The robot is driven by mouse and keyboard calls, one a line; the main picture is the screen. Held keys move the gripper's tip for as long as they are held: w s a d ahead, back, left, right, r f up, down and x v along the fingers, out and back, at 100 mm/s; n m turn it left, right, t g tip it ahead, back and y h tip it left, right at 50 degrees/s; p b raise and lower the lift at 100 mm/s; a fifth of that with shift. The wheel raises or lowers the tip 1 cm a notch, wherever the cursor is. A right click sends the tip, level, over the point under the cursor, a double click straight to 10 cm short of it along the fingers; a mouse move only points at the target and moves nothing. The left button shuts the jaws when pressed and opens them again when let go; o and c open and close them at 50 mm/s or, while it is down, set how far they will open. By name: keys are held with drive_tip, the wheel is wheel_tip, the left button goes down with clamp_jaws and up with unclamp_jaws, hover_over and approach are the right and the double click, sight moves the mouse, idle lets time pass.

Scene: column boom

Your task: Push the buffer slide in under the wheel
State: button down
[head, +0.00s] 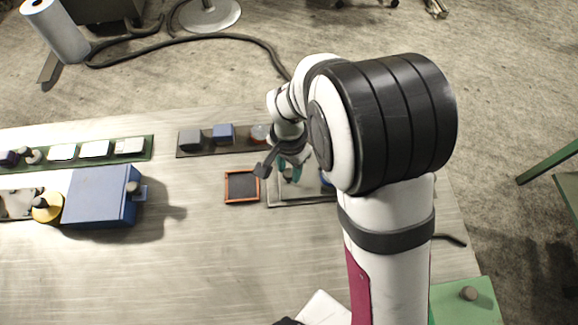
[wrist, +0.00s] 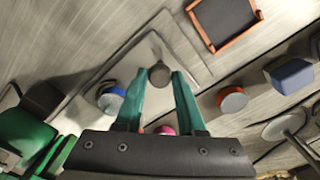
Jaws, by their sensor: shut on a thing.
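My gripper (wrist: 160,80) has two teal fingers, shut on a dark round knob (wrist: 160,73) on a pale grey fixture (wrist: 195,63), which I take to be the buffer slide's. In the head view my gripper (head: 289,172) is partly hidden by my arm, over the pale fixture (head: 290,202). A blue disc with a grey top (wrist: 111,98) stands beside the left finger in the wrist view. A pink round piece (wrist: 164,130) shows low between the fingers. I cannot tell which part is the wheel; my arm hides much of the fixture in the head view.
An orange-framed dark tray (head: 242,187) lies just left of the fixture. Behind it a dark rack (head: 194,140) carries a blue block (head: 223,132) and a round piece (head: 259,133). A blue box (head: 97,195) stands at left. The front table is mostly clear.

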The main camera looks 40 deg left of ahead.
idle(0.4)
drive_tip(key=w+d, duration=1)
drive_tip(key=shift+w+d, duration=0.15)
drive_tip(key=shift+w, duration=0.05)
drive_tip(key=c, duration=0.5)
unclamp_jaws()
drive_tip(key=shift+s, duration=0.1)
wheel_tip(320, 180, up, 16)
drive_tip(key=shift+d, duration=0.1)
